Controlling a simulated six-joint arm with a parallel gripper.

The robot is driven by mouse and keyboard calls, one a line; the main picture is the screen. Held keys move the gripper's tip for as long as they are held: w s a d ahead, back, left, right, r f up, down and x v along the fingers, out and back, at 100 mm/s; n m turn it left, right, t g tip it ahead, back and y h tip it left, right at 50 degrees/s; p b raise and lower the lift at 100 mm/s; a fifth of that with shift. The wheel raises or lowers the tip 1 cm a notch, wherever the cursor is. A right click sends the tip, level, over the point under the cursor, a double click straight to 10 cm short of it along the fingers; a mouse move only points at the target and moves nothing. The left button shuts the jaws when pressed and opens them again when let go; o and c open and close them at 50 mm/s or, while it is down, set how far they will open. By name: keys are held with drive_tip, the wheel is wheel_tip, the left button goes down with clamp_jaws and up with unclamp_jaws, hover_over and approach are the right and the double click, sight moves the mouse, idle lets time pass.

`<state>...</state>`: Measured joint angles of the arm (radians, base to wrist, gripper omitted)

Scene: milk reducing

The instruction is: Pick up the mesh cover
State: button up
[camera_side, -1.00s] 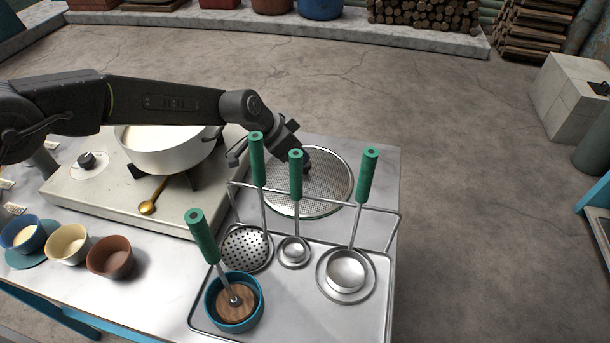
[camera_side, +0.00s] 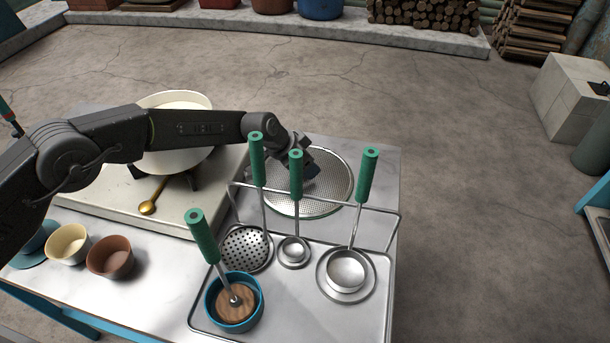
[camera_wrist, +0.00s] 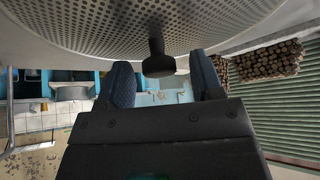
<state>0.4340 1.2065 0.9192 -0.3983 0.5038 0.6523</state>
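The mesh cover (camera_side: 328,180) is a round perforated metal disc lying on the table to the right of the stove, behind the utensil rack. In the wrist view the mesh cover (camera_wrist: 215,18) fills the top, with its dark knob (camera_wrist: 158,60) standing out from it. My gripper (camera_side: 310,172) is low over the mesh cover in the side view, its fingertips partly hidden. In the wrist view my gripper (camera_wrist: 165,82) is open, its two blue-grey pads apart with the knob between and just beyond them. No contact shows between pads and knob.
The utensil rack (camera_side: 392,245), with several green-handled tools, stands in front of the mesh cover. The white pot (camera_side: 175,160) is on the stove (camera_side: 90,205) to the left, with a golden spoon (camera_side: 148,205) beside it. Small bowls (camera_side: 110,258) stand at front left.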

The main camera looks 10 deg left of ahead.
clamp_jaws()
idle(0.3)
